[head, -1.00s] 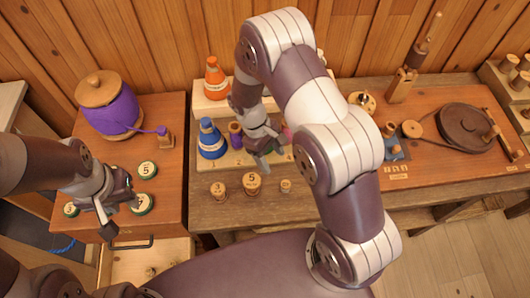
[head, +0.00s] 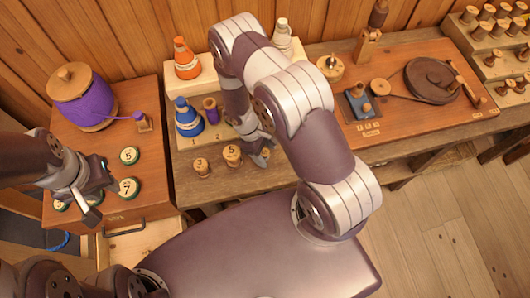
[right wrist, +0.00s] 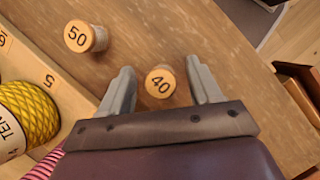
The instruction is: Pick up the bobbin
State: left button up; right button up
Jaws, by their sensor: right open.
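Small wooden bobbins with numbered tops stand in front of the stepped rack. In the right wrist view, the one marked 40 (right wrist: 160,82) stands upright between the two fingers of my open right gripper (right wrist: 164,88), with gaps at both sides. The bobbin marked 50 (right wrist: 86,37) stands apart, up and left; it also shows in the head view (head: 232,155). In the head view my right gripper (head: 258,152) is low at the front of the rack and largely hides the 40 bobbin. My left gripper (head: 92,205) is over the left cabinet; its jaw opening is unclear.
The stepped rack (head: 195,85) holds an orange cone (head: 186,58), a blue cone (head: 188,117) and a purple spool (head: 210,110). A yellow cone (right wrist: 28,112) is near the gripper. Another bobbin (head: 201,168) stands at left. A winder board (head: 430,100) is to the right.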

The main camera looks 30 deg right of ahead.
jog(key=c, duration=1.1)
